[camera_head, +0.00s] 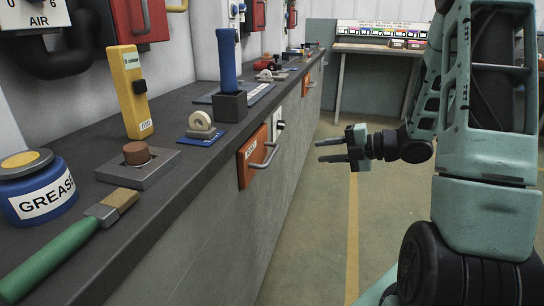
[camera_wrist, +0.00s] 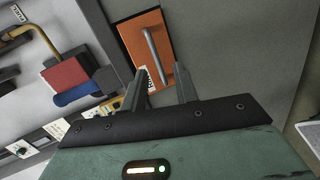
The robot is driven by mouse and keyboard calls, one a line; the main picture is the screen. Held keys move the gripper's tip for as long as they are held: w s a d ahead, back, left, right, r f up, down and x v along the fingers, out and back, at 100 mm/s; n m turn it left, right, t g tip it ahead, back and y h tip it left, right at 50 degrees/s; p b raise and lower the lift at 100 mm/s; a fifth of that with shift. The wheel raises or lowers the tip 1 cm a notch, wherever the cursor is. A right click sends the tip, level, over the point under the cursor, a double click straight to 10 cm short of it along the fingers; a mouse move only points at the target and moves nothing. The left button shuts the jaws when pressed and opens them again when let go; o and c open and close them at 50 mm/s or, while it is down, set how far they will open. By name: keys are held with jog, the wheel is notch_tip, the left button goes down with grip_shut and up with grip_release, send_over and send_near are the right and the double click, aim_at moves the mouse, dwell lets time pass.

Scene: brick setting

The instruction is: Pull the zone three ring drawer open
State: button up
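An orange drawer front (camera_head: 250,160) with a grey bar handle (camera_head: 266,157) and a small white label is set in the grey bench side in the head view. It looks shut; the label is too small to read. A second orange drawer front (camera_head: 305,84) is farther along the bench. My gripper (camera_head: 320,151) is open and empty, in the aisle to the right of the bench, apart from both handles. In the wrist view, an orange drawer front (camera_wrist: 138,30) with its handle (camera_wrist: 155,55) lies beyond the open fingers (camera_wrist: 160,85). I cannot tell which drawer this is.
The bench top (camera_head: 150,200) holds a blue grease tub (camera_head: 38,188), a green-handled brush (camera_head: 60,255), a yellow block (camera_head: 128,90), a tape roll (camera_head: 200,121) and a blue post (camera_head: 227,60). A table (camera_head: 375,48) stands at the back. The aisle floor (camera_head: 320,220) is clear.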

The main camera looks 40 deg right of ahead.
aim_at(274, 155)
jog(key=w+a+f+b, duration=0.1)
jog(key=w+a, duration=0.2)
jog(key=w+a+n+y, duration=0.1)
jog(key=w+a, duration=0.3)
jog(key=w+a+f+n+y+b, duration=0.1)
jog(key=w+a, duration=0.2)
jog(key=shift+w+a+f+b, duration=0.15)
jog(key=shift+a+f+b, duration=0.1)
jog(key=shift+f+b, duration=0.05)
grip_shut()
